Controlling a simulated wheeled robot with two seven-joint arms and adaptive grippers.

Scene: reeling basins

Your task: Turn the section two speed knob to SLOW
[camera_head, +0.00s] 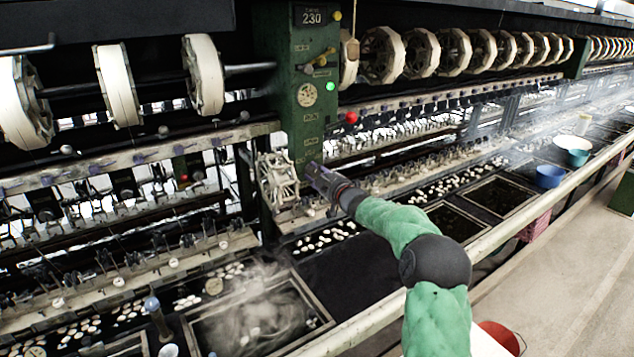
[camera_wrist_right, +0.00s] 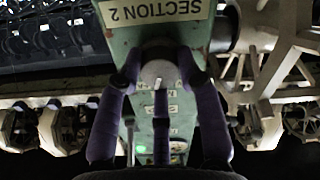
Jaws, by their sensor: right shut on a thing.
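The green section post (camera_head: 296,110) stands in the middle of the head view, with labels down its front. My right gripper (camera_head: 314,174) reaches its lower front, and the knob there is hidden behind the fingers in the head view. A short pale mark shows on the knob's face. A SECTION 2 label (camera_wrist_right: 158,10) is beside it on the post. My left gripper is not in view.
A pale spoked wheel (camera_head: 278,182) is close to the left of my right gripper. White reels (camera_head: 204,75) run along the top. A steaming basin (camera_head: 262,318) lies below at the front.

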